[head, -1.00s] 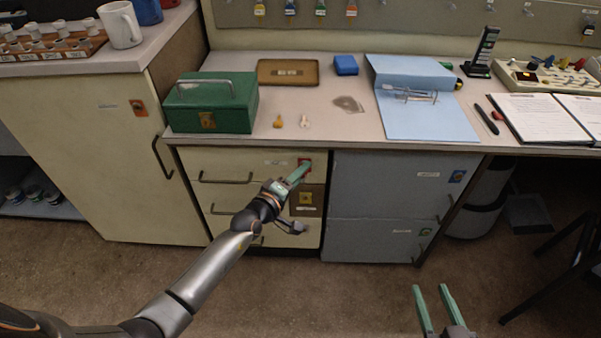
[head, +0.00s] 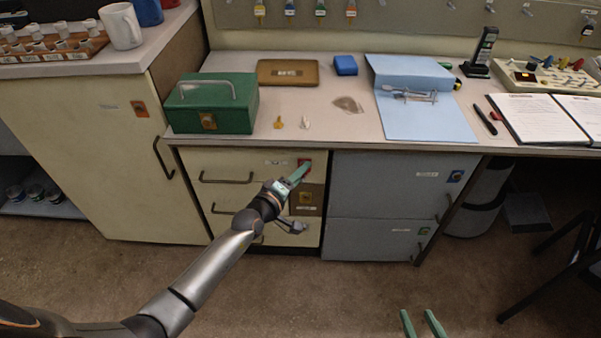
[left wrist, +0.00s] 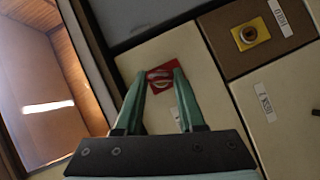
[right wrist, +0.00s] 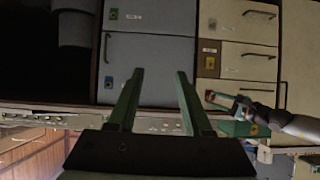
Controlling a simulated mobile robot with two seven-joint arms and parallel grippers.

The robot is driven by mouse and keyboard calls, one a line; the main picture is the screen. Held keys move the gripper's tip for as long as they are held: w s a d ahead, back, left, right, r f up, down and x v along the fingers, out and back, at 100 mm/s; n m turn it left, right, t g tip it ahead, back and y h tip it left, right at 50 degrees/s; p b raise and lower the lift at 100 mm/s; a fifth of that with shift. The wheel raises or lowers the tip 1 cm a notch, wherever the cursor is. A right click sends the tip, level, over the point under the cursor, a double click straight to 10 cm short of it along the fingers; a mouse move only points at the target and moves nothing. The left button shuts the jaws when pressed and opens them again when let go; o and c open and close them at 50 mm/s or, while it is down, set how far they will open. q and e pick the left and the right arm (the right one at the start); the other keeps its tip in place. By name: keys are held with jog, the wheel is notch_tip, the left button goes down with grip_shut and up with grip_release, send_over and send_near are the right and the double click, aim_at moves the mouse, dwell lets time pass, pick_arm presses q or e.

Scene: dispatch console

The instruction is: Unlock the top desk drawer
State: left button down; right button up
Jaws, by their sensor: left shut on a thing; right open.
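The top desk drawer (head: 228,164) is cream, closed, with a dark bar handle (head: 226,181) and a red lock plate (head: 304,163) at its right end. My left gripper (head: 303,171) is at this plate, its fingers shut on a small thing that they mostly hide. In the left wrist view the fingertips (left wrist: 160,80) lie over the red plate (left wrist: 158,72); I cannot tell how far the held thing sits in the lock. My right gripper (head: 422,318) is open and empty, low over the floor; it also shows in the right wrist view (right wrist: 160,75).
A lower drawer has a yellow lock plate (head: 305,197). Grey drawers (head: 385,185) stand to the right. On the desktop are a green cash box (head: 210,103), a yellow key-like piece (head: 278,123), a pale one (head: 305,123) and a blue folder (head: 428,117). A chair (head: 560,240) stands at the right.

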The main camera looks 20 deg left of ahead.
pick_arm(q)
jog(key=shift+w+r, duration=0.15)
jog(key=shift+r, duration=0.1)
jog(key=shift+r+p, duration=0.25)
jog(key=shift+p, duration=0.45)
jog(key=shift+m+y+p, duration=0.3)
jog(key=shift+m+p, duration=0.1)
jog(key=shift+p, duration=0.65)
jog(key=shift+g+p, duration=0.3)
jog(key=shift+p, duration=0.05)
jog(key=shift+m+p, duration=0.3)
jog(key=shift+p, duration=0.15)
jog(key=shift+w+f, duration=0.1)
jog(key=shift+f, duration=0.05)
pick_arm(e)
jog(key=s+g, duration=0.1)
jog(key=s+a+g, duration=0.1)
jog(key=s, duration=0.1)
jog(key=shift+a+f, duration=0.1)
